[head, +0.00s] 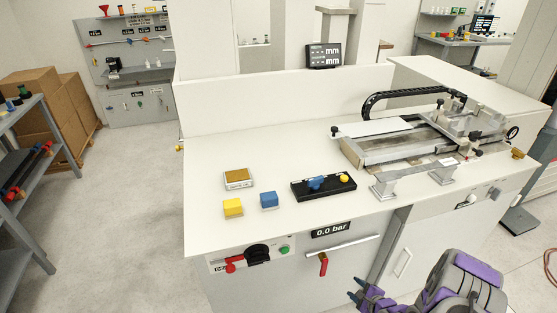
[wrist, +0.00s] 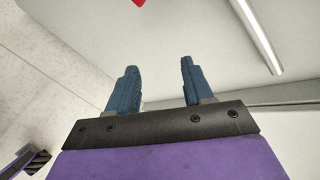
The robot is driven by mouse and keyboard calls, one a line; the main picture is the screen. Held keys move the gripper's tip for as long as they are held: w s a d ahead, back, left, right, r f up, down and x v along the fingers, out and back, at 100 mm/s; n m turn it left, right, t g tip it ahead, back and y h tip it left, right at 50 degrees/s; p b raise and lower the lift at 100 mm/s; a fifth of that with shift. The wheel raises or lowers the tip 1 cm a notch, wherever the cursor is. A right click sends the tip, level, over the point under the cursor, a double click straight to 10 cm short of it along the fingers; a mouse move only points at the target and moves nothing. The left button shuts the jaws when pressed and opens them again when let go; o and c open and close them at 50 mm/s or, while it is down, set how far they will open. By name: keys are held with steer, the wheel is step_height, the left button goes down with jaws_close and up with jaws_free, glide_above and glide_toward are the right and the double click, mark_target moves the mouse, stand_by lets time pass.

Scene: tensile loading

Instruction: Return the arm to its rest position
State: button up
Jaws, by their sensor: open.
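My gripper (head: 357,293) shows at the bottom of the head view, low in front of the white machine cabinet (head: 217,292). My purple arm is folded at the bottom right of that view. In the wrist view the two blue fingers of my gripper (wrist: 158,85) stand apart with nothing between them. They point toward the cabinet front, and a bit of a red handle shows at the top edge.
The worktop carries a yellow block (head: 233,208), a blue block (head: 269,200), a small tray (head: 238,180), a black control box (head: 323,188) and a clamping fixture (head: 400,145). A red handle (head: 323,265) sticks out of the cabinet front. A shelf rack (head: 30,180) stands left; the floor between is clear.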

steer(key=w+d+r+n+g+h, duration=0.1)
steer(key=d+r+n+g+h, duration=0.1)
steer(key=r+n, duration=0.35)
steer(key=w+d+r+n+g+h, duration=0.1)
steer(key=d+r+n+g+h, duration=0.1)
steer(key=r, duration=0.6)
steer(key=s+a+r+n+g+h, duration=0.1)
steer(key=s+r+n+g, duration=0.1)
steer(key=s+r, duration=0.35)
steer(key=s+a+r+n+g+h, duration=0.1)
steer(key=s+r+n, duration=0.1)
steer(key=r, duration=0.6)
steer(key=s+a+r+n+g, duration=0.2)
steer(key=s+a+r, duration=0.3)
steer(key=s, duration=0.5)
steer(key=s+a+r+n+g+y, duration=0.1)
steer(key=s+a+r+n, duration=0.3)
steer(key=s, duration=0.6)
steer(key=s+a+r+n+g, duration=0.2)
steer(key=s+a+r+n, duration=0.1)
steer(key=s+a+r, duration=0.4)
steer(key=s, duration=0.3)
steer(key=shift+s+a+r+n+g+y, duration=0.25)
steer(key=shift+a+r+n+g+y, duration=0.05)
steer(key=shift+a+n, duration=0.05)
